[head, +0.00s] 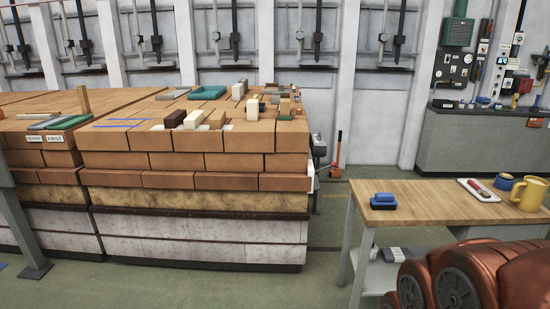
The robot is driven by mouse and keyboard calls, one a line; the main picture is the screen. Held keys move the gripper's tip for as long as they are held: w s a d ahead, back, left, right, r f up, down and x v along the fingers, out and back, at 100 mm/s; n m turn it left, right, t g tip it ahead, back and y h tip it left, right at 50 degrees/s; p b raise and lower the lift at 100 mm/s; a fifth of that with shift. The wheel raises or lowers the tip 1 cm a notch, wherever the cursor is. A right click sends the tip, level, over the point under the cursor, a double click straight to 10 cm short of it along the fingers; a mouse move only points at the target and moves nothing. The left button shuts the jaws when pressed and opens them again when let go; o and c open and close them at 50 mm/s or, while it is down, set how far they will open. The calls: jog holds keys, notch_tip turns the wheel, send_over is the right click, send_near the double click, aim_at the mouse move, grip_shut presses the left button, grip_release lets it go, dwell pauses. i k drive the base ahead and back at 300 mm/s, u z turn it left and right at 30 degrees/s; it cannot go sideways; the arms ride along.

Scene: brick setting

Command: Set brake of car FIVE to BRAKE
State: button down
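A brick-stacked car (195,228) stands left of centre, with brick layers over a straw-coloured layer and pale blocks. Beyond its right end a thin upright lever with an orange grip (339,140) rises from an orange foot (331,172). A small grey mechanism (318,150) sits beside it at the car's edge. I cannot tell whether this lever is a brake or which way it is set. No label reading FIVE or BRAKE is legible. My gripper is not in view.
Another brick stack (40,160) at left carries small tags, one reading FIRST. A wooden-topped table (430,205) at right holds a blue block (384,201), a tray (479,190) and a yellow mug (529,194). Green floor (318,262) shows between car and table.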

aim_at(333, 164)
jog(key=u, duration=0.3)
jog(key=i, duration=2.4)
jog(key=u, duration=0.2)
